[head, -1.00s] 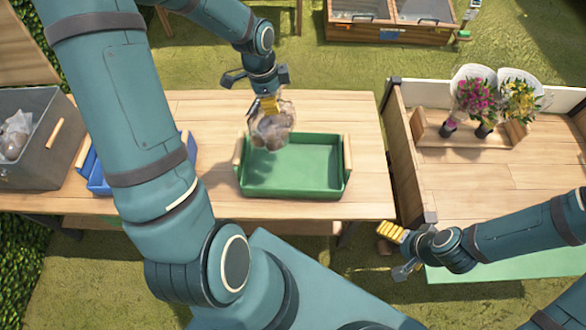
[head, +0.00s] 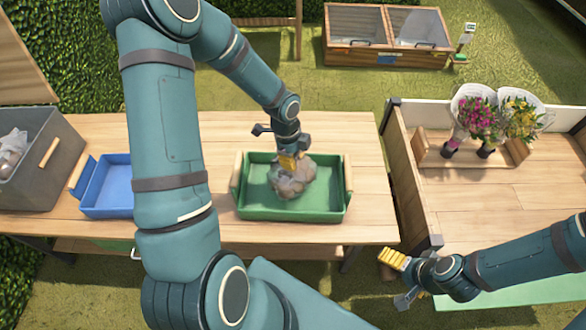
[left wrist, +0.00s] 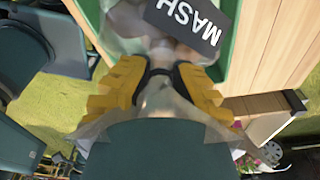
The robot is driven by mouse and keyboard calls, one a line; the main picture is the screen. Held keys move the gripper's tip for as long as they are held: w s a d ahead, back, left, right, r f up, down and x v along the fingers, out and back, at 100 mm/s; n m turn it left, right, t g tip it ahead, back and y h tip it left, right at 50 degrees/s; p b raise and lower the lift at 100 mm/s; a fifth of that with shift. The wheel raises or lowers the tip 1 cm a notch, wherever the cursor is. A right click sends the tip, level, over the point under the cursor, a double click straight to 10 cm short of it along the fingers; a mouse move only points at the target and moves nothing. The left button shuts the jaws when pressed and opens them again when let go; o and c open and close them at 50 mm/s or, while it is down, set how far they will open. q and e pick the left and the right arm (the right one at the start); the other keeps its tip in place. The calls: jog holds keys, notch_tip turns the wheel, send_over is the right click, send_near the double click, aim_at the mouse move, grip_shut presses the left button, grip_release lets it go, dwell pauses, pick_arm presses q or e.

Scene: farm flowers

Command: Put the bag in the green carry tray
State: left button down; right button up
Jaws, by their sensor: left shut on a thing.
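The bag (head: 294,180) is clear plastic with brownish contents. My left gripper (head: 288,161) is shut on the bag's top from above. In the left wrist view its yellow fingers (left wrist: 158,80) pinch the clear plastic, and a dark label (left wrist: 187,22) reading "MASH" shows beyond them. My right gripper (head: 398,275) is empty, off the table's front right; its jaw opening is unclear.
A blue tray (head: 107,208) and a grey bin (head: 62,150) with bags stand to the left on the wooden table (head: 365,185). A wooden bench with wrapped flowers (head: 475,118) is at the right. The tabletop right of the green tray is clear.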

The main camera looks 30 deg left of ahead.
pick_arm(q)
jog(key=shift+f+b, duration=0.55)
jog(key=shift+f, duration=1.35)
jog(key=shift+r, duration=0.1)
jog(key=c, duration=1.3)
grip_release()
jog(key=shift+f, duration=0.25)
jog(key=shift+o, duration=1.3)
jog(key=shift+r, duration=0.1)
jog(key=shift+r, duration=0.1)
